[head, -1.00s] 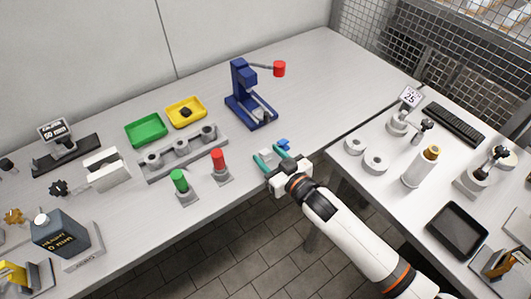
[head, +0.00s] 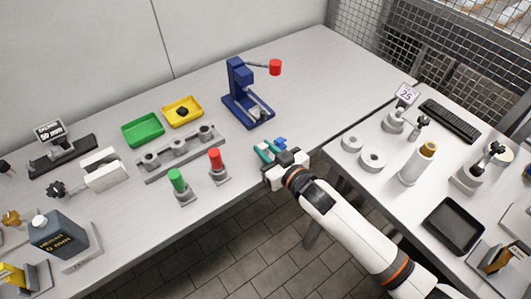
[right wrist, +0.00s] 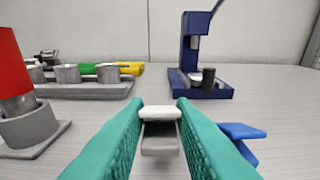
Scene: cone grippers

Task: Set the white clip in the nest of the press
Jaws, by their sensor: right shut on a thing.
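The white clip (right wrist: 159,112) is between the teal fingertips of my right gripper (right wrist: 158,128) in the right wrist view, its lower face in grey shade. My right gripper (head: 268,152) is shut on it, low near the table's front edge; in the head view the fingers hide the clip. The blue press (head: 236,80) stands farther back, slightly left of the gripper, with a red-ended lever to the right. The press also shows in the right wrist view (right wrist: 190,50). Small grey and dark parts sit on its base, and the nest is hard to make out. My left gripper is not in view.
A blue clip (right wrist: 242,131) lies right of my fingers. A red-topped post (head: 215,160) and a green-topped post (head: 177,181) stand left. A grey block with several cylinders (head: 183,152), a green tray (head: 143,130) and a yellow tray (head: 183,111) lie behind. The table between gripper and press looks clear.

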